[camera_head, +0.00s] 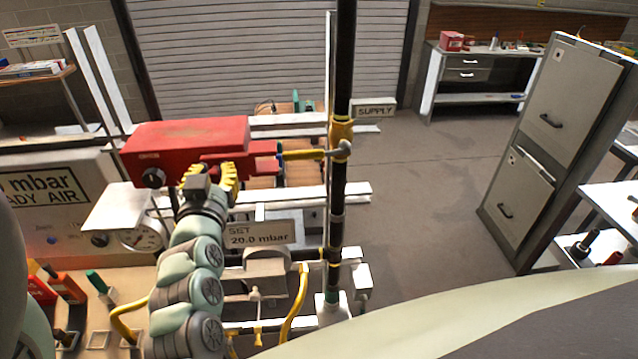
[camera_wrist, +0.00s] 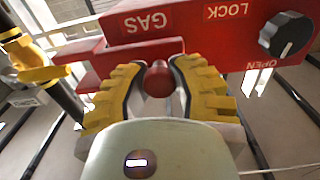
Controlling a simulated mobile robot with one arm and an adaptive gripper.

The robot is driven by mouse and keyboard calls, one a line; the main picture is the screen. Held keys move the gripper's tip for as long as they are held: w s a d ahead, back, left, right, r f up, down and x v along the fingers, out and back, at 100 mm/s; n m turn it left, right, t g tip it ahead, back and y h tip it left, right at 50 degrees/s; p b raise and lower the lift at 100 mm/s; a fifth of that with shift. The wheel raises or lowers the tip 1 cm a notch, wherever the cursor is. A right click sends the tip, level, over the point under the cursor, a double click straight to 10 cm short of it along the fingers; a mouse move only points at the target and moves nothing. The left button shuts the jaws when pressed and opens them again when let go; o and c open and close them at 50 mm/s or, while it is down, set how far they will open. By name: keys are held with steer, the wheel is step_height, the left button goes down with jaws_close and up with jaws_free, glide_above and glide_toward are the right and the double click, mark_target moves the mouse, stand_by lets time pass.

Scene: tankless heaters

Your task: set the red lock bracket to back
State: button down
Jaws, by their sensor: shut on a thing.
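The red lock bracket (camera_wrist: 110,60) is a red bar that runs along the lower edge of a red box (camera_wrist: 190,28) marked GAS and LOCK in the wrist view. A round red knob (camera_wrist: 158,80) stands out from it. My gripper (camera_wrist: 160,78) has its yellow ribbed fingers closed around this knob. In the head view my gripper (camera_head: 208,175) is at the near side of the red box (camera_head: 185,142), and the bracket (camera_head: 262,152) shows at the box's right end, close to a yellow valve handle (camera_head: 303,154). The fingers hide part of the bracket.
A black knob (camera_wrist: 286,35) marked OPEN sits on the box's face. A dark vertical pipe (camera_head: 339,190) stands right of the box. A SET 20.0 mbar sign (camera_head: 262,233) and a gauge (camera_head: 140,238) are nearby. The floor (camera_head: 430,190) to the right is clear.

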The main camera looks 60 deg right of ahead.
steer(key=shift+w+a+r, duration=0.15)
steer(key=shift+w+a, duration=0.1)
steer(key=shift+a, duration=0.05)
steer(key=c, duration=0.7)
jaws_free()
steer(key=shift+s, duration=0.1)
steer(key=shift+c, duration=0.2)
steer(key=v, duration=0.7)
steer(key=shift+s, duration=0.2)
steer(key=shift+a, duration=0.15)
